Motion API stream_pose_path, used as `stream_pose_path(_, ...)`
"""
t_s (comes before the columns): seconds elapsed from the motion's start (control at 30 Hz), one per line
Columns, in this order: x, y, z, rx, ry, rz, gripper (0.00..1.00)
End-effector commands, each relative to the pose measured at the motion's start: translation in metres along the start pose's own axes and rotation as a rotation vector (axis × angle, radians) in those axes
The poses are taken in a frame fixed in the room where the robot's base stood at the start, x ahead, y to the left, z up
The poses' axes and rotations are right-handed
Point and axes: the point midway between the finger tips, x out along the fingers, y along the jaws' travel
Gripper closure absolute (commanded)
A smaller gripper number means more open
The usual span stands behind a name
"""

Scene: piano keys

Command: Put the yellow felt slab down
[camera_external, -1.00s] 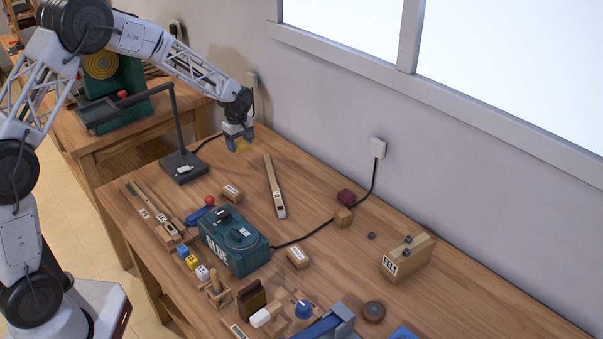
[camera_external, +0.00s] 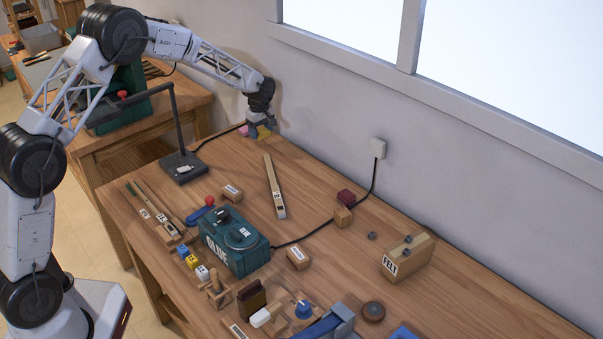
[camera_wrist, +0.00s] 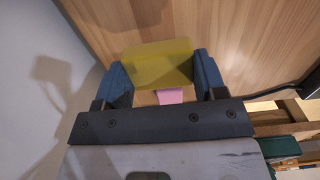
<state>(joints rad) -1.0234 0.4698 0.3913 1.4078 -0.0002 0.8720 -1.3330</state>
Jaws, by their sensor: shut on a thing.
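The yellow felt slab (camera_wrist: 155,62) is held between the two blue fingers of my gripper (camera_wrist: 160,80) in the wrist view. In the external view the slab (camera_external: 264,133) shows as a small yellow patch under my gripper (camera_external: 259,128), at the far end of the workbench near the wall. I cannot tell whether the slab touches the bench.
A long wooden key (camera_external: 273,186) lies nearest my gripper. A dark lamp stand (camera_external: 184,167) is to its left, with a cable running to the wall. A green glue box (camera_external: 234,243) and a wooden FELT box (camera_external: 408,258) stand nearer the camera. The wall (camera_external: 320,110) is close behind.

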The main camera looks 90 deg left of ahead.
Motion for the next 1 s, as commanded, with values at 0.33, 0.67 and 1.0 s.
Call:
stream_pose_path(0.33, 0.000, 0.002, 0.000, 0.000, 0.000, 0.000, 0.57)
stream_pose_path(0.67, 0.023, 0.001, 0.000, 0.000, 0.000, -0.002, 0.57)
stream_pose_path(1.0, 0.035, 0.002, 0.000, 0.000, 0.000, -0.001, 0.57)
